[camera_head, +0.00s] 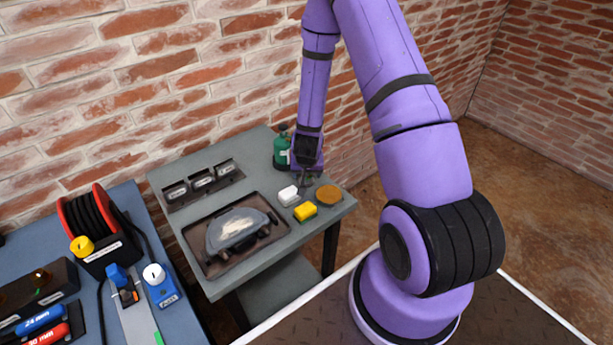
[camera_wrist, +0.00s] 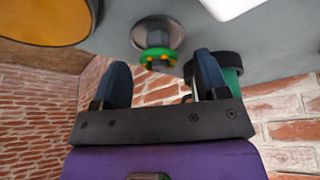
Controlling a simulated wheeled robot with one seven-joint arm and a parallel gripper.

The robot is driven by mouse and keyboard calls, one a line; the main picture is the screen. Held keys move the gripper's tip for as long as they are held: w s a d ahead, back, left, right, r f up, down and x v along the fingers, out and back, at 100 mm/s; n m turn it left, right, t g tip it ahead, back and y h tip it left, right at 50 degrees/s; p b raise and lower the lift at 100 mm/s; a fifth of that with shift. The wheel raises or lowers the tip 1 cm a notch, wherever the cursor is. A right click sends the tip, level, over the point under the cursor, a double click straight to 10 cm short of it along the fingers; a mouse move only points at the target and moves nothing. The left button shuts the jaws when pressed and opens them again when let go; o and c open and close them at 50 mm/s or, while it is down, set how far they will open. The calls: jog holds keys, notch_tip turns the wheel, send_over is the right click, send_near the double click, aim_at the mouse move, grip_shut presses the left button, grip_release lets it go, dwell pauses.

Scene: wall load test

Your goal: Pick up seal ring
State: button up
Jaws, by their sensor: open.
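In the wrist view a green ring with orange spots (camera_wrist: 157,61) sits around the end of a grey metal fitting (camera_wrist: 153,33) on the grey table; it looks like the seal ring. My gripper (camera_wrist: 161,75) is open, with nothing between its two dark fingers. The ring appears between and just beyond the fingertips; I cannot tell the exact distance. In the head view my gripper (camera_head: 305,180) is low over the table's back right part, and the ring cannot be made out there.
The grey table (camera_head: 190,215) bears a green bottle (camera_head: 282,150) close to my gripper, a white block (camera_head: 288,196), a yellow sponge (camera_head: 305,212), an orange-brown disc (camera_head: 329,195) and a dark tray (camera_head: 205,262). A brick wall (camera_head: 225,70) stands behind. A blue bench (camera_head: 75,225) is at left.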

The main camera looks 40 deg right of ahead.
jog(key=shift+c, duration=0.5)
jog(key=c, duration=0.9)
jog(key=shift+r, duration=0.1)
